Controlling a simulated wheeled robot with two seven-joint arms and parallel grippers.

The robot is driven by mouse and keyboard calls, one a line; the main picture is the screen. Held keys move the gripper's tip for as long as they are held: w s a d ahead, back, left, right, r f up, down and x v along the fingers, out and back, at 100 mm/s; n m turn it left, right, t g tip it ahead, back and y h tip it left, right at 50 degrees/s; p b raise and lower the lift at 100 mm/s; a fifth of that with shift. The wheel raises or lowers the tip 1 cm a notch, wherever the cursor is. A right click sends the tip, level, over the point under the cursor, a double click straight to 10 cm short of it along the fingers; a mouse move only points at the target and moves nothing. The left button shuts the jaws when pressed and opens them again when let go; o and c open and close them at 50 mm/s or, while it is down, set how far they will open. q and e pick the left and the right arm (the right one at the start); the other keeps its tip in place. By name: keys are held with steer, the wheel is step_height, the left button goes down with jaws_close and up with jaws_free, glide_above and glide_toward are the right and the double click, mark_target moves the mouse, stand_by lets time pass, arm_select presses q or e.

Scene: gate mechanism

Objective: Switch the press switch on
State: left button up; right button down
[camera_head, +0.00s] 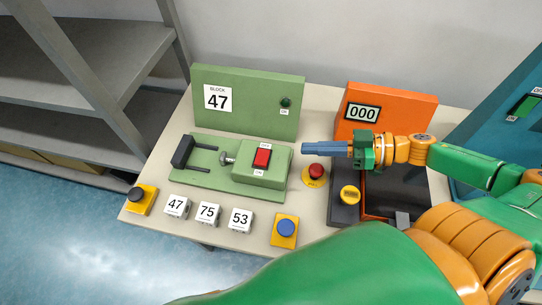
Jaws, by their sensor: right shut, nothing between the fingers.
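A green press (262,179) stands on the table with a red rocker switch (262,158) on top, small labels above and below it. Which way the rocker is tipped is too small to tell. Behind it, a green panel (250,112) reads "BLOCK 47" and carries a dark green lamp (286,102) that looks unlit. My right gripper (306,148) is shut and empty, pointing left. It appears above the table, to the right of the red switch and apart from it in the picture. My left gripper is not in view.
A red mushroom button (316,171) sits just below my right gripper in the picture. An orange unit (400,108) shows "000", with a yellow button (349,194) before it. Blocks 47 (177,206), 75 (208,213) and 53 (241,220), a blue button (285,228) and a black button (137,194) line the front.

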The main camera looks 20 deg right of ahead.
steer(key=b, duration=0.3)
glide_above(270, 166)
steer(key=shift+w+d+f, duration=0.1)
steer(key=shift+d+f, duration=0.05)
steer(key=shift+f, duration=0.35)
steer(key=shift+w+d+f, duration=0.1)
steer(key=shift+d+f, duration=0.05)
steer(key=shift+f, duration=0.3)
steer(key=f, duration=0.3)
steer(key=shift+s+a+f, duration=0.15)
steer(key=shift+a+f, duration=0.15)
steer(key=shift+f, duration=0.1)
steer(key=shift+s+f, duration=0.1)
steer(key=shift+f, duration=0.25)
